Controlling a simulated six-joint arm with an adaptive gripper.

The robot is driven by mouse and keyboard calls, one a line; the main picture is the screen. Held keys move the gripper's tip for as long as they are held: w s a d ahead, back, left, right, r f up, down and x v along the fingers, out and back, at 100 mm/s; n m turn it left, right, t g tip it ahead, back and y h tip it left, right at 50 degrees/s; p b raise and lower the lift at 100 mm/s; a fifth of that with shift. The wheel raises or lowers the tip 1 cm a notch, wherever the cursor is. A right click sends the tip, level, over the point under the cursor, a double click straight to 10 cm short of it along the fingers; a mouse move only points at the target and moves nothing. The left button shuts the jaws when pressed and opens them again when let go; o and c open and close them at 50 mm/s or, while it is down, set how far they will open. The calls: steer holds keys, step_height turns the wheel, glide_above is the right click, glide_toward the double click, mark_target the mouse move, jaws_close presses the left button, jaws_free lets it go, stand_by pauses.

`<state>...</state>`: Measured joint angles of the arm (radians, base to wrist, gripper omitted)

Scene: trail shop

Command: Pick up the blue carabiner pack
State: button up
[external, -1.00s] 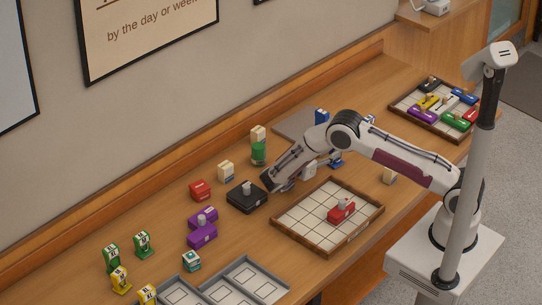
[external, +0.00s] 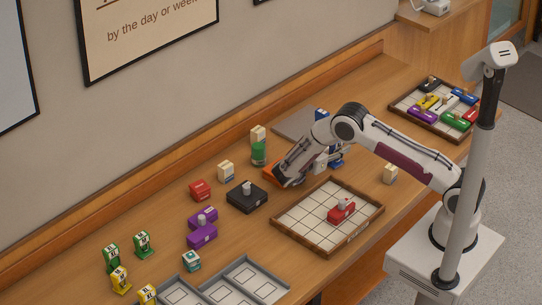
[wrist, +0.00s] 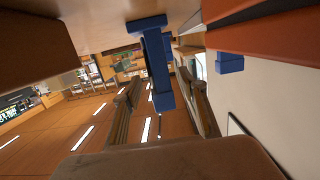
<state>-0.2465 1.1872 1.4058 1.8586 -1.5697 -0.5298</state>
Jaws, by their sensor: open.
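In the wrist view, which looks upside down, the blue pack (wrist: 160,70) shows between the two fingertips of my gripper (wrist: 160,76). The fingers are open with gaps at the pack's sides. I cannot tell how deep the pack sits between them.
A black item (external: 246,203) and a wooden tray (external: 287,239) with a red pack (external: 341,211) are near. A cream box (external: 390,174) stands to the right.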

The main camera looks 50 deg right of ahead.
stand_by(0.4)
jaws_close()
steer(key=shift+r, duration=0.1)
steer(key=shift+r, duration=4.95)
